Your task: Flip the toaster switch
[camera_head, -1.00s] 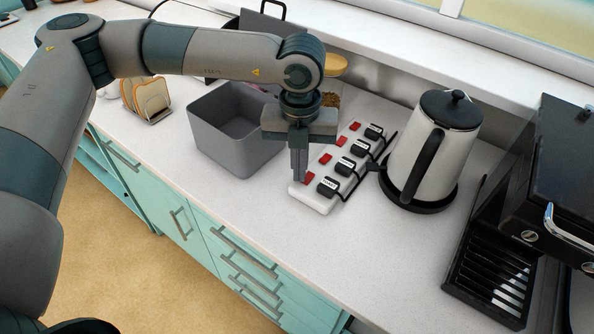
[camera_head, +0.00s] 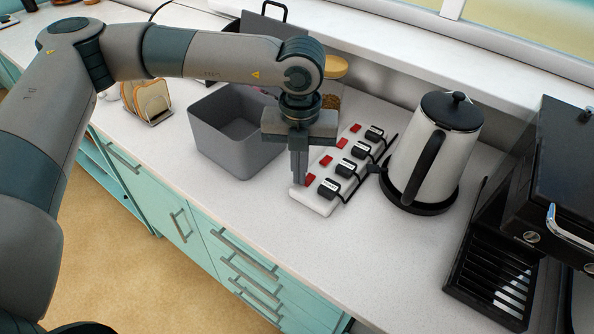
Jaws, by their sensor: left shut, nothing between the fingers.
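A white power strip (camera_head: 315,203) lies on the counter, with several red switches and several black labelled plugs along it. The nearest red switch (camera_head: 310,179) is at the strip's front end, beside the nearest plug (camera_head: 328,188). The plug labels are too small to read, so I cannot tell which one is the toaster's. My left gripper (camera_head: 299,183) points down, shut and empty, with its fingertips at the front end of the strip, just left of the nearest switch. I cannot tell whether they touch it. My right gripper is not in view.
A grey bin (camera_head: 238,136) stands left of the strip, and a jar (camera_head: 333,73) is partly hidden behind my arm. Bare counter (camera_head: 385,245) lies in front.

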